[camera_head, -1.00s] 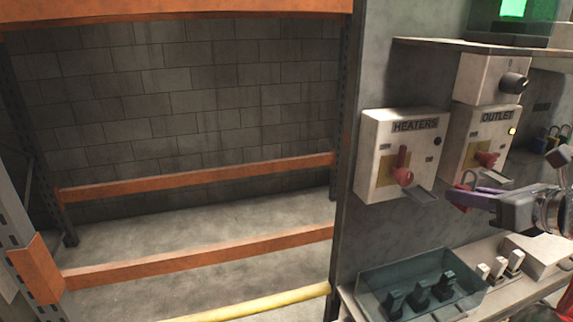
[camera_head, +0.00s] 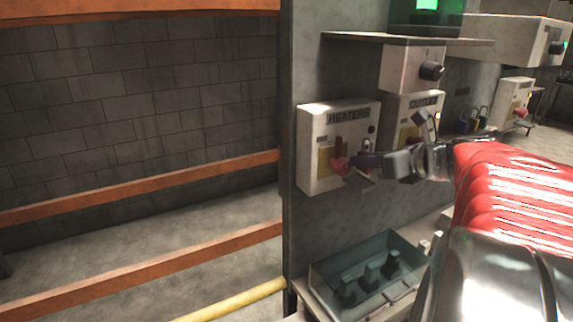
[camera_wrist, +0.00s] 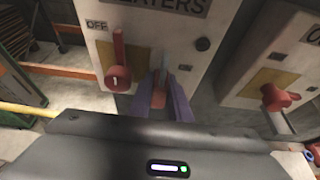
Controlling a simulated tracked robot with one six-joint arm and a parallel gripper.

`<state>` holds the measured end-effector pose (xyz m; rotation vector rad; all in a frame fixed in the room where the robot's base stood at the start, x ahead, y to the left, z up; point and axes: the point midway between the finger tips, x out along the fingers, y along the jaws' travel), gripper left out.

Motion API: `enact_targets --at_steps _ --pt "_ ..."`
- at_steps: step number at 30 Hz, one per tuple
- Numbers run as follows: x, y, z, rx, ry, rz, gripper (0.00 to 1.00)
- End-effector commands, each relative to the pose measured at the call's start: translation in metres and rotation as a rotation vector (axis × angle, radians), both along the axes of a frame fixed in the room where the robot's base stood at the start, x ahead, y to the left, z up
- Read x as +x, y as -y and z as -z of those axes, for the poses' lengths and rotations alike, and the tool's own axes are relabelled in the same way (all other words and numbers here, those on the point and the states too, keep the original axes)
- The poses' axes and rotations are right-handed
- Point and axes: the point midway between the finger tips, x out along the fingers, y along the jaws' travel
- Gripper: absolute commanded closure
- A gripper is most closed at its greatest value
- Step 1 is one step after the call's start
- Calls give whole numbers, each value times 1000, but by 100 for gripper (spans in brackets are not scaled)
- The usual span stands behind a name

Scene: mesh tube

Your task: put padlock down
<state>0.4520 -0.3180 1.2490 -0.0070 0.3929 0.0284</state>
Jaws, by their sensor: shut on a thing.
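My gripper (camera_head: 352,162) is in front of the HEATERS box (camera_head: 312,165) on the grey panel. In the wrist view its purple fingers (camera_wrist: 159,108) are shut on a small red padlock (camera_wrist: 158,95), partly hidden between them. The padlock is held close to the front of the box, right of the box's red handle (camera_wrist: 118,62). I cannot tell whether it touches the box. The handle stands upright near the OFF label. In the head view the padlock is hard to tell from the red handle.
The OUTLET box (camera_head: 402,105) is just to the right, partly behind my gripper; its red handle (camera_wrist: 275,97) shows in the wrist view. Orange rack beams (camera_head: 140,187) stand left. Coloured padlocks (camera_head: 480,120) hang farther right.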

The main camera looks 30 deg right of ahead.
Motion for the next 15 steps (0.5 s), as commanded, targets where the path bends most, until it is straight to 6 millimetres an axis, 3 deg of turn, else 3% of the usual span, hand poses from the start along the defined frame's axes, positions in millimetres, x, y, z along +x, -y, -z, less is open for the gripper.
enact_targets --at_steps 5,15 --pt "9 -1 0 -1 0 -1 100" --pt "10 0 35 1 0 1 100"
